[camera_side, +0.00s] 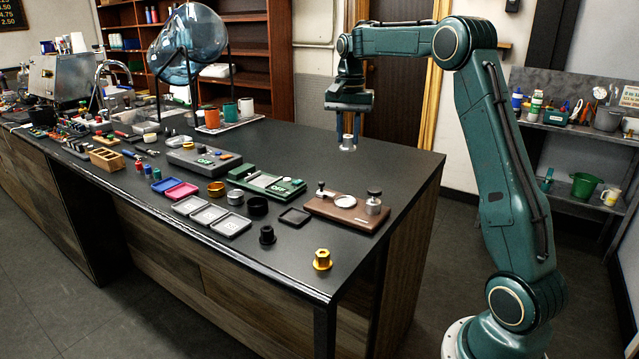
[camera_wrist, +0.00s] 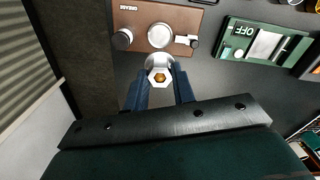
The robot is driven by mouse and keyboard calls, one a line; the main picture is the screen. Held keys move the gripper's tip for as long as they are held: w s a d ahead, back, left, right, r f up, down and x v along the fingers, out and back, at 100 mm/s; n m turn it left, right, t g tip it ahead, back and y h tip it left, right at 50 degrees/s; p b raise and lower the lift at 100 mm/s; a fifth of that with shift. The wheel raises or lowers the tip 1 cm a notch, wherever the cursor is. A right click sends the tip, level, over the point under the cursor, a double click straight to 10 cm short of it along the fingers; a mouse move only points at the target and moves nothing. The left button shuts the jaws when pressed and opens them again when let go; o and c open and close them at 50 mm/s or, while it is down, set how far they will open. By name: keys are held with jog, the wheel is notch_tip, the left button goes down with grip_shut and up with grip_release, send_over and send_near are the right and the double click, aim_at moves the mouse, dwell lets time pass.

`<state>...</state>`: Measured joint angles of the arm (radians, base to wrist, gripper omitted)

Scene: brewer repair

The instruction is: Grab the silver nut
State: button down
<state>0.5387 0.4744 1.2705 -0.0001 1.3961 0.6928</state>
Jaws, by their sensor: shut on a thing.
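The silver nut (camera_side: 347,144) is held between the fingers of my gripper (camera_side: 347,128), in the air above the dark counter. In the wrist view the nut (camera_wrist: 159,64) sits between the two blue-grey fingertips of my gripper (camera_wrist: 159,82), and a gold-coloured hexagon shows in its middle. The gripper points down and is shut on the nut. The nut is clear of the counter and of the things on it.
A brown board (camera_side: 327,212) with silver parts lies on the counter below. A green device (camera_side: 267,183) is left of it. A black nut (camera_side: 267,236) and a gold nut (camera_side: 322,261) stand near the front edge. The counter's back right is clear.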

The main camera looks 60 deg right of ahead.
aim_at(348, 136)
jog(key=shift+r, duration=2.25)
